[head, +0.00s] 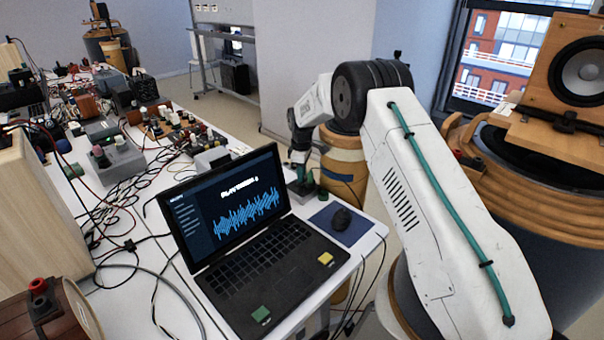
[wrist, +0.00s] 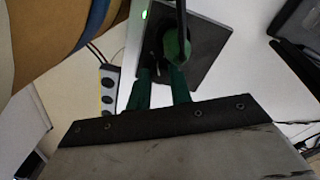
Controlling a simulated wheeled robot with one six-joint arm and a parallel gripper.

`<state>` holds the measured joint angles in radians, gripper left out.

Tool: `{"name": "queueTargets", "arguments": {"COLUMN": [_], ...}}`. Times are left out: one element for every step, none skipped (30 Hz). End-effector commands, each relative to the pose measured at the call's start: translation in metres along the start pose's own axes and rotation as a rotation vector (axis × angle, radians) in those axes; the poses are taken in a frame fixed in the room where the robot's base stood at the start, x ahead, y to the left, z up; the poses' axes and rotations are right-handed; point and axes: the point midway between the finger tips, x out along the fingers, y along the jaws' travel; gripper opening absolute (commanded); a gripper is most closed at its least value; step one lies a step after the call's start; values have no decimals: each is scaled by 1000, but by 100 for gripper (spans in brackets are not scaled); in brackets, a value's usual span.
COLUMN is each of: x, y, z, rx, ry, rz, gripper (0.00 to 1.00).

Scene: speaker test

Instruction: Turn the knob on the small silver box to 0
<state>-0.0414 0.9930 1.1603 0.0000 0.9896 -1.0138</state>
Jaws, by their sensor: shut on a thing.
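The small silver box (head: 301,189) stands on the white table behind the laptop, at the end of my arm in the head view. In the wrist view its top (wrist: 208,48) looks dark grey, with a small green light near its upper left. My gripper (wrist: 161,62) has green fingers and reaches down over the box. It is shut on the dark knob (wrist: 158,42), which the fingers mostly hide. The knob's pointer and any scale numbers cannot be read. In the head view the gripper (head: 300,177) is small and partly hides the box.
An open laptop (head: 262,260) with a waveform on its screen stands in front of the box. A mouse (head: 341,218) lies on a blue pad (head: 350,231) to the right. Cables and several small devices crowd the table at left. A power strip (wrist: 108,85) lies beside the box.

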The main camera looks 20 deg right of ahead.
Motion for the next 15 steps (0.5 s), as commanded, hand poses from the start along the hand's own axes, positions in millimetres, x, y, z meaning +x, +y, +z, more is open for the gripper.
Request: {"name": "queueTargets", "arguments": {"x": [-5,-5,-5,-5,-5,-5,-4,-4,-4,-3,-3,-3,-2,-2,-2], "y": [4,4,4,4,4,3,3,3,3,2,2,2,2,2,1], "z": [-2,-2,-2,-2,-2,-2,-2,-2,-2,-2,-1,-1,-1,-1,-1], "rx": [1,1,1,1,1,1,1,1,1,1,1,1,1,1,1], "ry": [8,8,8,8,8,8,7,7,6,5,5,4,4,4,3], "rz": [12,12,12,12,12,12,11,11,9,8,8,7,6,6,5], "gripper": [0,0,0,0,0,29,38,43,43,43,43,43,43,43,43]}}
